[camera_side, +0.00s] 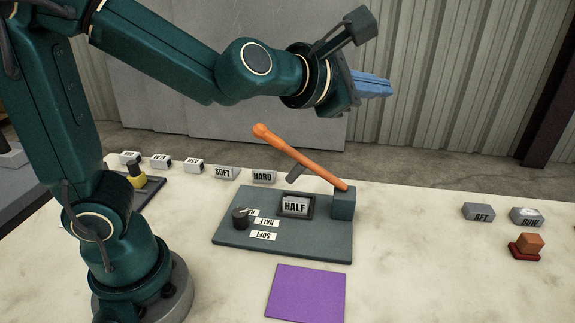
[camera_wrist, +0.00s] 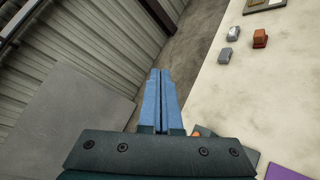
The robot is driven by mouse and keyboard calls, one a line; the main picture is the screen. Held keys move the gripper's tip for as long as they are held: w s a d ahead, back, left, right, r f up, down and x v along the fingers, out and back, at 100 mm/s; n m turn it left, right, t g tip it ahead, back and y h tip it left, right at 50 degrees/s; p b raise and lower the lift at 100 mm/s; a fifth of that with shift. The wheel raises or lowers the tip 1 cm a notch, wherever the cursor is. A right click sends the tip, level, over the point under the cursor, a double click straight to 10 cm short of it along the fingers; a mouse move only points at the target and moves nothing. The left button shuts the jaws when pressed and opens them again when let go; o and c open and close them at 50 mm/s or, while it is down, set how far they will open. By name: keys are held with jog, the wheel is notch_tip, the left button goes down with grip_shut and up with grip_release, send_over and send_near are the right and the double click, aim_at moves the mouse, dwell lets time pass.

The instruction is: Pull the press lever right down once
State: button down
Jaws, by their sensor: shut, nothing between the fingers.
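The press lever (camera_side: 300,158) is an orange bar in the side view. It slopes from its pivot on a grey-green block (camera_side: 343,204) at the right up to a rounded knob at the upper left. A small dark stamp piece (camera_side: 295,173) hangs under it. My gripper (camera_side: 388,88) has blue fingers, shut and empty, high above and behind the lever. In the wrist view my fingers (camera_wrist: 163,75) are together, and only a bit of orange shows beside them.
A dark knob (camera_side: 240,217) and label plates stand on the base plate. A purple mat (camera_side: 306,292) lies in front. A red-orange stamp (camera_side: 527,246) and grey blocks (camera_side: 478,212) are at right. Bare table lies between.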

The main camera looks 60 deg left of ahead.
jog(key=s+d+f+m+g+h, duration=0.3)
jog(key=d+m+g, duration=0.1)
jog(key=d+m, duration=0.25)
jog(key=s+d+f+m+g+h, duration=0.25)
jog(key=d+m, duration=0.25)
jog(key=m, duration=0.3)
jog(key=s+a+f+m+g+y, duration=0.25)
jog(key=a+m+g+y, duration=0.25)
jog(key=a+m+y, duration=0.4)
jog(key=a+r+n+y, duration=0.3)
jog(key=a+r+y, duration=0.3)
jog(key=a+r, duration=0.15)
jog(key=a+f, duration=0.8)
jog(key=f, duration=0.1)
jog(key=shift+w+a+f+m, duration=0.15)
jog(key=shift+a+m, duration=0.1)
jog(key=shift+m, duration=0.1)
jog(key=shift+g, duration=0.25)
